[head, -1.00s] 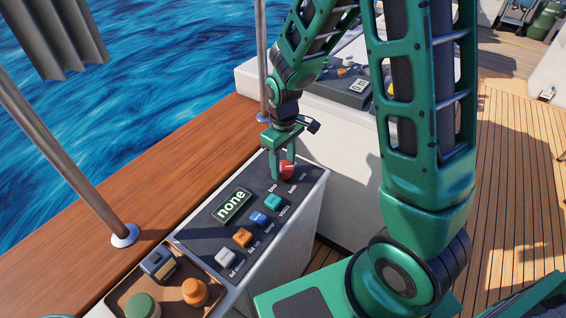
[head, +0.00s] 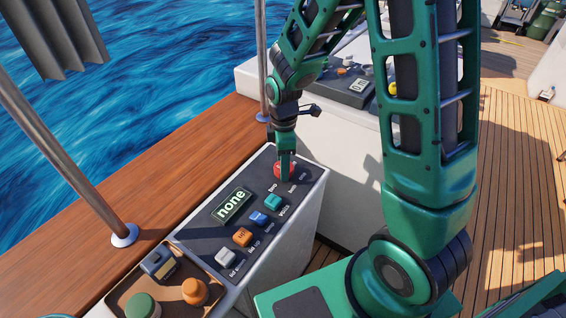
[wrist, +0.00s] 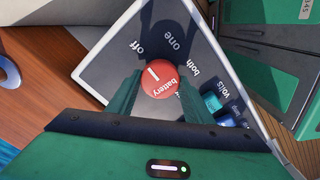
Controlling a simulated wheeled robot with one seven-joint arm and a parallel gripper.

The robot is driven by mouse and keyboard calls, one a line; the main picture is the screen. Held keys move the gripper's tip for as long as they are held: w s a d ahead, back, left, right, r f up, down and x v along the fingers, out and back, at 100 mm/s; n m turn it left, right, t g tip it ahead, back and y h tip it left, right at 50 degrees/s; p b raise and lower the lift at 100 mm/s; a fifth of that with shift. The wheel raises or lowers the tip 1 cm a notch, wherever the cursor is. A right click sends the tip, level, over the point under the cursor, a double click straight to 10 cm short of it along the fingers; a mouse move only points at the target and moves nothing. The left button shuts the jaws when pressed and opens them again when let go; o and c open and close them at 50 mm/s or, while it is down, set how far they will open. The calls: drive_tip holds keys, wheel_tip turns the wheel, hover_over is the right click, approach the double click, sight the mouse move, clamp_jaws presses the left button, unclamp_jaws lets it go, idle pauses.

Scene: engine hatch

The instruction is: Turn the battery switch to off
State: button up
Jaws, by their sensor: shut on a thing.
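The battery switch is a round red knob (head: 283,168) at the far end of the dark sloping panel (head: 200,236). In the wrist view the knob (wrist: 160,82) has a white mark pointing up and left, roughly toward the printed "off". The words "one" and "both" follow round to the right. My gripper (head: 285,176) points down over the knob, one finger in front of it. In the wrist view my gripper (wrist: 158,92) has a finger on each side of the knob and is shut on it. The lit display (head: 231,204) reads "none".
A brown tray (head: 122,294) holds loose parts at front left. A metal post (head: 70,165) stands left.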

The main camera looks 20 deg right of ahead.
drive_tip(key=shift+w+d+r+n, duration=0.1)
drive_tip(key=shift+w+d+n, duration=0.2)
drive_tip(key=shift+w+n, duration=0.1)
drive_tip(key=o, duration=1)
drive_tip(key=shift+o, duration=0.2)
drive_tip(key=shift+s+a, duration=0.1)
drive_tip(key=shift+s, duration=0.05)
wheel_tip(320, 180, up, 11)
drive_tip(key=shift+f, duration=0.2)
